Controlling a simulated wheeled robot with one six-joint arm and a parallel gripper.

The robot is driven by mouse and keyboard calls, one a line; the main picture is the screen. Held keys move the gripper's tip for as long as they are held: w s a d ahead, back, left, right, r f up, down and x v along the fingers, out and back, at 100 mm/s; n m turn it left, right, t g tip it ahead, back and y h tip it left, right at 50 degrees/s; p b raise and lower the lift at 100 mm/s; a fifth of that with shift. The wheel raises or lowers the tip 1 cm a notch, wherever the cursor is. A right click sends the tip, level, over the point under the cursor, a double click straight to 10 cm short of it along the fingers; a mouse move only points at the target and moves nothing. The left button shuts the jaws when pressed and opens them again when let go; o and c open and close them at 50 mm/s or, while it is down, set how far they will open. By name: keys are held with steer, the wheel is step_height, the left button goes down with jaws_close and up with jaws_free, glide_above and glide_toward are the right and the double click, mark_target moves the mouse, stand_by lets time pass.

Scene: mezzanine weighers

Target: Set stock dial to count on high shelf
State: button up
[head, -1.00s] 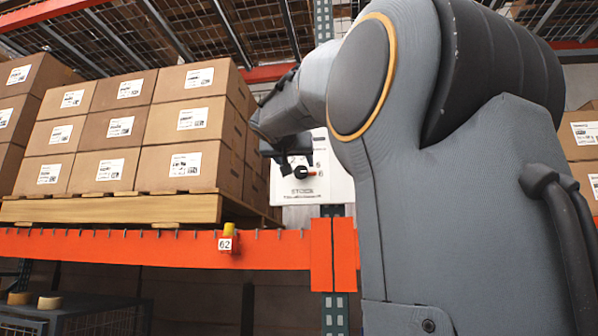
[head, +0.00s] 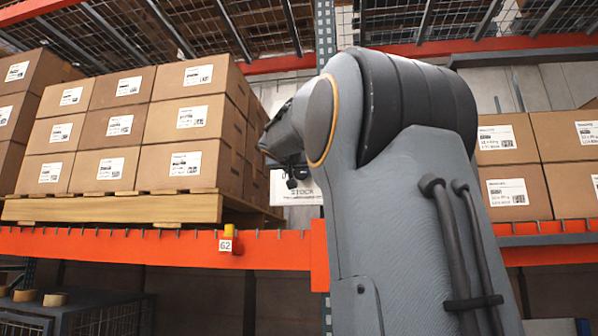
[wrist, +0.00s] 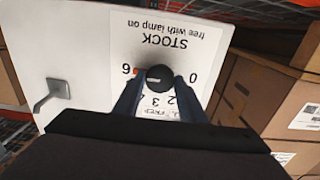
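The white stock panel (wrist: 90,60) shows upside down in the wrist view, with "STOCK", "free with lamp on" and digits around a black dial knob (wrist: 160,77). A small red mark shows left of the knob, by the 6; I cannot tell the exact setting. My gripper (wrist: 162,82) is open, its two fingers on either side of the knob, with white panel showing between them. Contact cannot be told. In the head view my gripper (head: 292,180) is small and dark in front of the panel (head: 303,194), and my arm hides the panel's right part.
Stacked cartons (head: 185,115) on a wooden pallet (head: 110,209) stand left of the panel. More cartons (head: 510,165) stand right. An orange shelf beam (head: 130,245) with a tag 62 (head: 228,244) runs below. A grey handle (wrist: 53,95) sticks out from the panel.

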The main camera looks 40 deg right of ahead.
steer(key=c, duration=0.4)
steer(key=shift+c, duration=0.2)
steer(key=shift+n+b, duration=1.05)
steer(key=shift+n, duration=1.75)
steer(key=o, duration=1.1)
steer(key=shift+c, duration=0.2)
